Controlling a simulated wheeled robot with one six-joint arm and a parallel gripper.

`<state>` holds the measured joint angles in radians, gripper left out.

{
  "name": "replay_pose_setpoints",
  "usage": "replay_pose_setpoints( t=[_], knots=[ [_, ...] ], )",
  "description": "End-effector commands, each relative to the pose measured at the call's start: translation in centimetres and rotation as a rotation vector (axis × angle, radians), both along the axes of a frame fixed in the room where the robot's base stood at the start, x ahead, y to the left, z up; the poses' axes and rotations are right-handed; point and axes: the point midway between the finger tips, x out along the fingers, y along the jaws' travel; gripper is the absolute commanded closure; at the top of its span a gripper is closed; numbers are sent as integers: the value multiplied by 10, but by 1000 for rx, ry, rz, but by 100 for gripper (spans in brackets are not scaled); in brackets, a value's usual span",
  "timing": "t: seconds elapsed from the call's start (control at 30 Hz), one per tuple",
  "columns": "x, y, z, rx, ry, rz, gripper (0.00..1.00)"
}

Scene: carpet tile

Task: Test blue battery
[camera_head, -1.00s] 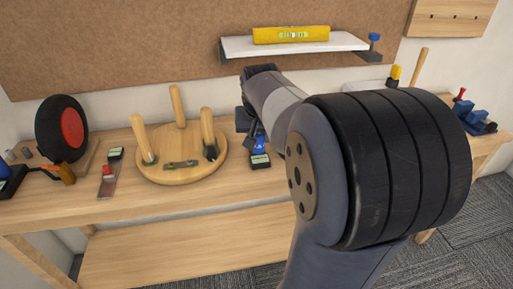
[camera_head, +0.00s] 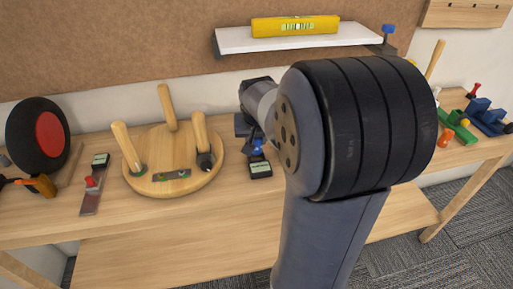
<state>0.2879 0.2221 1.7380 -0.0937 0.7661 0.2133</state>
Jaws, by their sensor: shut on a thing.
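A small blue battery (camera_head: 257,146) shows just left of my arm, toward the back of the workbench. My gripper (camera_head: 252,135) is shut on it; my arm hides much of the fingers. A small dark device with a pale display (camera_head: 260,169), which looks like a tester, lies on the bench just in front of and below the battery. Whether the battery touches it cannot be told.
A round wooden stool top with three upright legs (camera_head: 150,183) lies left of the device. A wheel with a red hub (camera_head: 50,135) stands further left. A shelf with a yellow level (camera_head: 295,26) hangs above. Blue and green tools (camera_head: 487,115) sit at the right.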

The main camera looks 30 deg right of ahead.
Motion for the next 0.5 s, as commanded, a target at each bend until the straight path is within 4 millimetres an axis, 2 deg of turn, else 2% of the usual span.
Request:
replay_pose_setpoints(
  t=[0.1, 0.2, 0.5],
  knots=[
    [-1, 0, -20, 1, 4, 0, 96],
    [-1, 0, -31, 2, 3, -1, 96],
    [0, 0, -33, 0, 0, -1, 96]
  ],
)
